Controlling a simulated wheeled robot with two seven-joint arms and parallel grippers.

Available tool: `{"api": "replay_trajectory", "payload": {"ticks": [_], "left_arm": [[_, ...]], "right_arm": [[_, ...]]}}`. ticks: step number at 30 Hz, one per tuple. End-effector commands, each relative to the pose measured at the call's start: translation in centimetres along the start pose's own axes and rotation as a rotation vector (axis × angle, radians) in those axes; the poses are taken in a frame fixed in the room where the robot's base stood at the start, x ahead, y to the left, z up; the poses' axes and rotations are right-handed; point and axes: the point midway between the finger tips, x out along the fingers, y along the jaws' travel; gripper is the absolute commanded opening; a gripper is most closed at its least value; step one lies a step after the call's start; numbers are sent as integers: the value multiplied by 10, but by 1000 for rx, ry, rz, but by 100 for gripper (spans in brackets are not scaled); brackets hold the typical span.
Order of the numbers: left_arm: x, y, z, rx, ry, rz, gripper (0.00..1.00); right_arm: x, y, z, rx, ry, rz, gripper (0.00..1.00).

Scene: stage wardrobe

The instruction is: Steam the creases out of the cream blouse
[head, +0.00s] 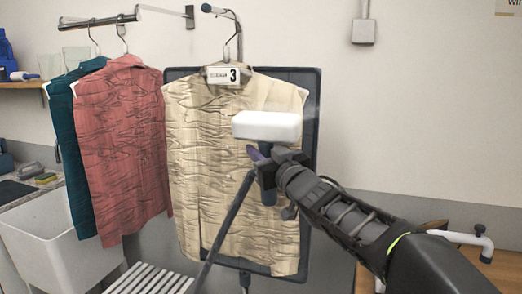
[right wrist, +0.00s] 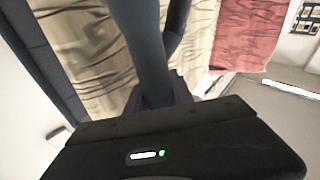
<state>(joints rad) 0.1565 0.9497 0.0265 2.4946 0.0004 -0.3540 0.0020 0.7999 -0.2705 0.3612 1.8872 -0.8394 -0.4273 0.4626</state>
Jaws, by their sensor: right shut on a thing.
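The cream blouse (head: 205,140) hangs on a hanger in front of a dark upright board (head: 312,95), with a tag marked 3 at its collar. Dark wavy crease lines cover much of its front. My right gripper (head: 264,168) is shut on the steamer (head: 267,125), whose white head is in front of the blouse's upper right part. Whether the head touches the cloth I cannot tell. In the right wrist view, the dark steamer handle (right wrist: 140,45) rises from the gripper, with the cream blouse (right wrist: 90,50) behind it. My left gripper is not in view.
A red shirt (head: 122,150) and a teal garment (head: 68,150) hang from a wall rail at left, the red one close beside the blouse. A white sink (head: 60,245) and a slatted white rack (head: 150,280) stand below. The wall at right is mostly clear.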

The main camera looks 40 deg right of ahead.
Motion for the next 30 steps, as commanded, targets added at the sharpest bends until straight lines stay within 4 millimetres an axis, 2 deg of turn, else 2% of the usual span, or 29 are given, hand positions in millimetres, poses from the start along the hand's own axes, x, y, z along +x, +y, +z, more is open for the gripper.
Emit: {"api": "replay_trajectory", "payload": {"ticks": [12, 30], "left_arm": [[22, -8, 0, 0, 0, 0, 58], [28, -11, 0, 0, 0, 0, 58]], "right_arm": [[-3, -4, 23, 0, 3, -1, 0], [-4, -4, 30, 0, 3, 0, 0]]}}
